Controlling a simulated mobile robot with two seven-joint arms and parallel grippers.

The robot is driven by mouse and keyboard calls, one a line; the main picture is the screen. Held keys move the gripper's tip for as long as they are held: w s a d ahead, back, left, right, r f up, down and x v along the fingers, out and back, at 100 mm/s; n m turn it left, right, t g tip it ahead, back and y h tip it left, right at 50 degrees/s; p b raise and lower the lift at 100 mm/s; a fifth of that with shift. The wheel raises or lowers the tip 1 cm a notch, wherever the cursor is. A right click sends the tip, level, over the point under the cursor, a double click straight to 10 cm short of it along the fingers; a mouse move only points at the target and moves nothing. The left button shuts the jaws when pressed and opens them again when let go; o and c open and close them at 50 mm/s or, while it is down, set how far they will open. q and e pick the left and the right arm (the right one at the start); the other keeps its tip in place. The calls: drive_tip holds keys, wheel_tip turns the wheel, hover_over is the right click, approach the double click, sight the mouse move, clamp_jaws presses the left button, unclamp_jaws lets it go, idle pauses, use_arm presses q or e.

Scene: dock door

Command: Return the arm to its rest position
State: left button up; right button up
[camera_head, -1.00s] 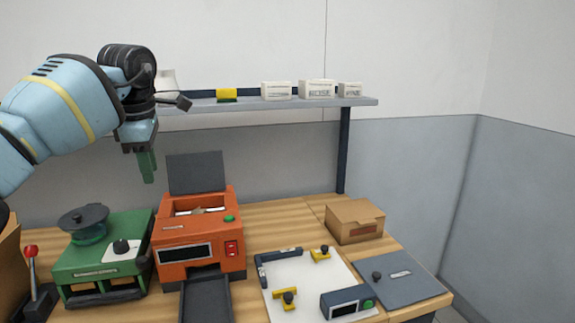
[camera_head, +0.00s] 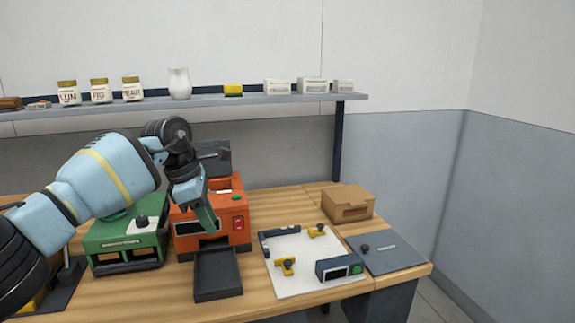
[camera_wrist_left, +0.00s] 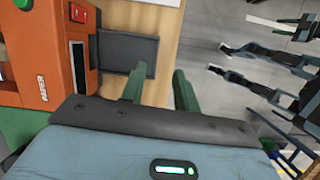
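My left arm comes in from the left in the head view, a pale blue arm with a yellow band. Its left gripper (camera_head: 208,218) hangs in front of the orange machine (camera_head: 238,207), with green fingers pointing down. In the left wrist view, the two green fingers of the left gripper (camera_wrist_left: 158,88) stand apart with nothing between them. The gripper is open and empty. The fingers show near the dark tray (camera_wrist_left: 125,55) and the table edge. My right gripper does not show in the head view.
A green machine (camera_head: 110,248) stands partly behind my arm. A dark tray (camera_head: 217,273) lies before the orange machine. A white board (camera_head: 300,258) with yellow clamps, a cardboard box (camera_head: 348,203) and a grey plate (camera_head: 390,256) lie to the right. A shelf (camera_head: 210,104) holds jars and boxes.

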use_arm(q)
drive_tip(key=s+d+f+n+t+h+p, duration=0.1)
drive_tip(key=s+d+f+n+h, duration=0.6)
drive_tip(key=d, duration=0.4)
drive_tip(key=s+d+f+n+h, duration=0.5)
drive_tip(key=s+d+f+h, duration=0.4)
drive_tip(key=d, duration=0.2)
drive_tip(key=s+a+f+n+t+y, duration=0.6)
drive_tip(key=a+f+n, duration=0.2)
drive_tip(key=n, duration=0.6)
drive_tip(key=s+a+f+n+t+y, duration=0.55)
drive_tip(key=a+f+n+t, duration=0.2)
drive_tip(key=n, duration=0.65)
drive_tip(key=s+a+f+n+g+y, duration=0.2)
drive_tip(key=s+a+f+n, duration=0.3)
drive_tip(key=s, duration=0.5)
drive_tip(key=s+a+f+n+g+y+p, duration=0.1)
drive_tip(key=s+a+f+n+g+y, duration=0.2)
drive_tip(key=s, duration=0.7)
wheel_tip(320, 180, down, 3)
drive_tip(key=shift+a+r+n+g+y, duration=0.2)
drive_tip(key=shift+a+n+g+y, duration=0.15)
drive_tip(key=shift+a+n+g, duration=0.6)
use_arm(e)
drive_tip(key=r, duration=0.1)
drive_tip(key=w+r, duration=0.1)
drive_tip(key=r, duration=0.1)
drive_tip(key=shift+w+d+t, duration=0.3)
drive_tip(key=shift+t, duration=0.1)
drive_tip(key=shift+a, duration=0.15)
